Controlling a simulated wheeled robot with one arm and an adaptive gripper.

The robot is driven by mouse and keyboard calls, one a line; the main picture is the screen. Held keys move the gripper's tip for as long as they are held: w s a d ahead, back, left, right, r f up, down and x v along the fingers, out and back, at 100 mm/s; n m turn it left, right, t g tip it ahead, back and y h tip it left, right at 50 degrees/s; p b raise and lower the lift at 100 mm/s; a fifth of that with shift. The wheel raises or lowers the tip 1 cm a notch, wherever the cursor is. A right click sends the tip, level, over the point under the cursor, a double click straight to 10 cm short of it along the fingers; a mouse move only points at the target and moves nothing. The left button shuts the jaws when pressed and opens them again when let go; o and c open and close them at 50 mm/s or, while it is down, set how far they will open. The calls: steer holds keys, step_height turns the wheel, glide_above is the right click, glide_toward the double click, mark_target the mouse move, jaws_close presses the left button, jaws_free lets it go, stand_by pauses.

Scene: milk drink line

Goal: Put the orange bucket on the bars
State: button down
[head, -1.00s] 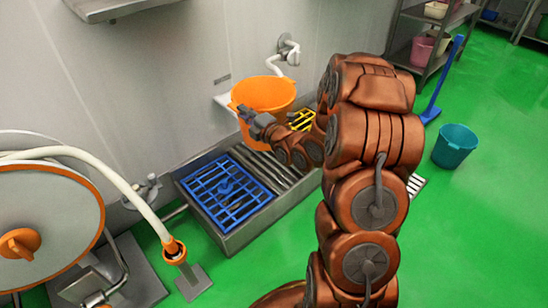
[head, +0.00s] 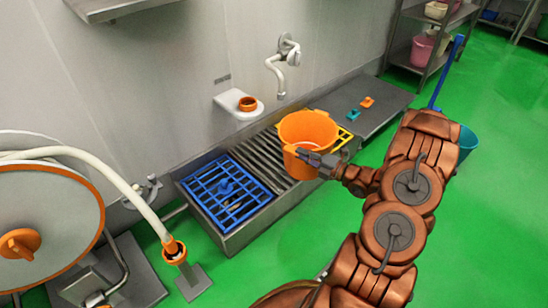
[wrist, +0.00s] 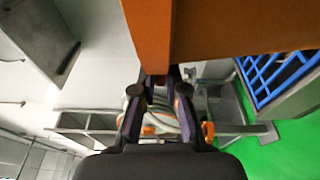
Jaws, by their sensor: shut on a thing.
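The orange bucket (head: 306,134) is upright in my gripper (head: 312,158), which is shut on its near side. In the head view the bucket overlaps the right end of the grey bars (head: 258,158) and part of the yellow grid (head: 343,137). I cannot tell whether its base touches the bars. In the wrist view the bucket's orange side (wrist: 240,25) fills the top, at the tips of my gripper (wrist: 160,82). The bars do not show clearly there.
A blue grid (head: 226,190) covers the trough's left part. A wall tap (head: 285,65) and a white bracket with an orange ring (head: 238,104) are behind. A grey bench (head: 372,108) with small orange and teal pieces adjoins on the right. A teal bucket (head: 467,142) stands on the floor.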

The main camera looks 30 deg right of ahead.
steer(key=s+d+f+n+g+y, duration=0.1)
steer(key=s+d+f+y, duration=0.1)
steer(key=s+d+f, duration=0.4)
steer(key=shift+s+d+f+n, duration=0.25)
steer(key=shift+d+f+n, duration=0.15)
steer(key=shift+d+f, duration=0.55)
